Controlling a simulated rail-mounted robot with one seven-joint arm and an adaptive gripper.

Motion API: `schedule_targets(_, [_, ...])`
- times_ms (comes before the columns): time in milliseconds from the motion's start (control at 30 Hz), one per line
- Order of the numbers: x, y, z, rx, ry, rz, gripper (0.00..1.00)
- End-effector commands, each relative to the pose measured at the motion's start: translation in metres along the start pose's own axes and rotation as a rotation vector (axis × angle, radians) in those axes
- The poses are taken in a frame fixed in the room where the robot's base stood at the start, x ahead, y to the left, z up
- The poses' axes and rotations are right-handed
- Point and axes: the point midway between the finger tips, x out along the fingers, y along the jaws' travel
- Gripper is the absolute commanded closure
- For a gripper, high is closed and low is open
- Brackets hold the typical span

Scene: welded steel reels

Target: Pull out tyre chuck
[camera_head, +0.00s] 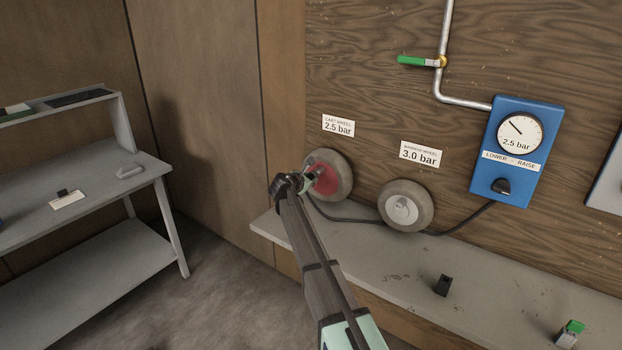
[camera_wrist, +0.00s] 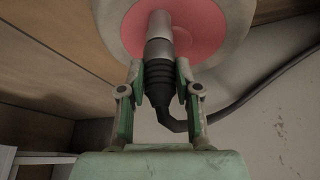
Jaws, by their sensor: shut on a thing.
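The tyre chuck (camera_wrist: 158,72) is a black ribbed grip with a grey metal front end, seen in the wrist view. My gripper (camera_wrist: 160,80) is shut on its black grip, with a green finger on each side. The metal end meets the red hub of the cart wheel (camera_wrist: 210,40); I cannot tell how deep it sits on the valve. In the head view my gripper (camera_head: 306,178) is at the left wheel with the red hub (camera_head: 343,163), and my arm hides most of the chuck. A black hose (camera_wrist: 255,92) bends from the chuck's rear and runs right.
A second wheel with a grey hub (camera_head: 420,198) stands to the right. The hose runs behind it to a blue gauge box (camera_head: 493,175) reading about 2.5 bar. A black block (camera_head: 442,286) and a green-topped item (camera_head: 571,330) sit on the grey bench (camera_head: 375,265).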

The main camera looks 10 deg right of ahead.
Motion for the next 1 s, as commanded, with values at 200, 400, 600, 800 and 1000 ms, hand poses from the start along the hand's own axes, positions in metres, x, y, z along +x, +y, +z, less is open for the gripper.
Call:
schedule_targets(200, [-0.002,0.0,-0.001,0.0,0.0,0.0,1.0])
schedule_targets(400, [-0.004,0.0,-0.003,0.001,0.001,-0.001,1.0])
schedule_targets(600, [-0.007,-0.001,-0.004,0.001,0.001,-0.001,1.0])
schedule_targets(800, [-0.009,-0.001,-0.005,0.001,0.001,-0.001,1.0])
schedule_targets(1000, [-0.011,-0.001,-0.006,0.001,0.001,-0.001,1.0])
